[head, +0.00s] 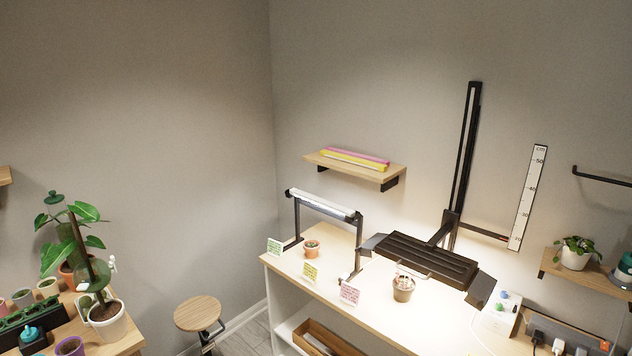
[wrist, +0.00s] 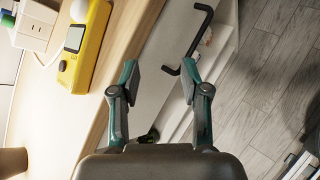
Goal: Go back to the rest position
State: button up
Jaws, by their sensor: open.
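My gripper (wrist: 160,80) shows in the wrist view with its two teal and grey fingers spread apart and nothing between them. It hangs over the front edge of a wooden bench top, with a white shelf unit and the floor beyond. In the head view my gripper and arm do not show.
In the wrist view a yellow device (wrist: 84,45) lies on the bench top, and a black bar handle (wrist: 188,45) is beyond the fingertips. In the head view a potted plant (head: 403,288) stands under a black lamp (head: 420,260). A stool (head: 198,313) stands on the floor.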

jog(key=s+a+f+m+g+y+b, duration=0.3)
jog(key=s+a+f+m+g+y, duration=0.6)
jog(key=s+a+f, duration=1.6)
jog(key=s+a+m+y, duration=0.1)
jog(key=s+a+m, duration=0.2)
jog(key=a+m, duration=0.1)
jog(key=shift+s+f+y, duration=0.25)
jog(key=shift+s+y, duration=0.15)
